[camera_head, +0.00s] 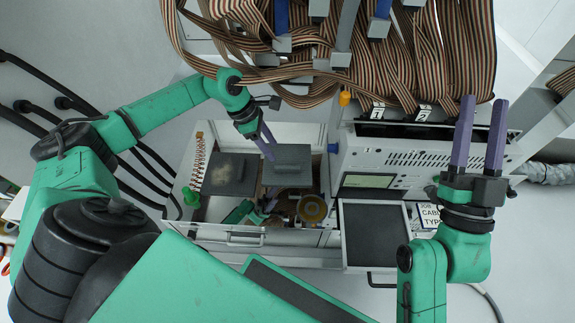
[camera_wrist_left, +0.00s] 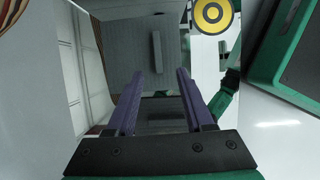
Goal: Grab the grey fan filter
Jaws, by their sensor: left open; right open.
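A grey square panel (camera_head: 290,160) that looks like the fan filter sits in the open drawer area at the middle of the head view. In the left wrist view the grey panel (camera_wrist_left: 125,55) shows a raised bar (camera_wrist_left: 157,48) on its face. My left gripper (camera_head: 268,142) is open at the panel's upper left edge. In the left wrist view its fingers (camera_wrist_left: 160,74) point towards the bar, with nothing seen between them. I cannot tell whether they touch the panel. My right gripper (camera_head: 484,100) is open and empty, in front of the white tester at the right.
A dark square plate (camera_head: 230,174) lies left of the panel. A round brass-coloured part (camera_head: 312,209) is below it, also seen as a yellow disc (camera_wrist_left: 212,14). Ribbon cables (camera_head: 420,60) hang above. A white instrument (camera_head: 410,160) and a dark tray (camera_head: 375,236) stand right.

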